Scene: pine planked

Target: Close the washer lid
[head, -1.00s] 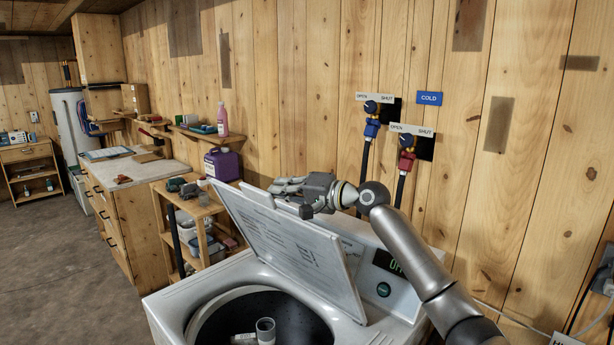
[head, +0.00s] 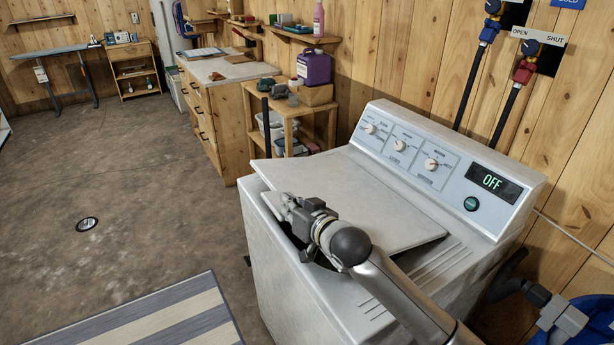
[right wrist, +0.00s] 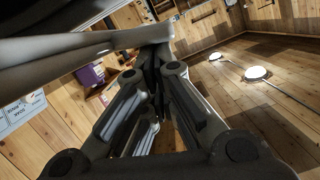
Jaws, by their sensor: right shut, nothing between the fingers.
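The washer (head: 290,275) is a white top-loader against the plank wall. Its pale lid (head: 350,190) is tilted low over the tub opening, with a dark gap under its front edge, so it is not flush. My right gripper (head: 290,207) is shut and empty at the lid's front edge; I cannot tell whether it touches. In the right wrist view the closed fingers (right wrist: 157,65) show beside a pale edge, probably the lid's (right wrist: 80,48). The tub is hidden. My left gripper is out of view.
The control panel (head: 430,165) behind the lid reads OFF. A wooden shelf stand with a purple jug (head: 314,68) is behind the washer's left side. A striped rug (head: 150,318) lies on the otherwise mostly clear floor at left. A blue object (head: 590,322) is at lower right.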

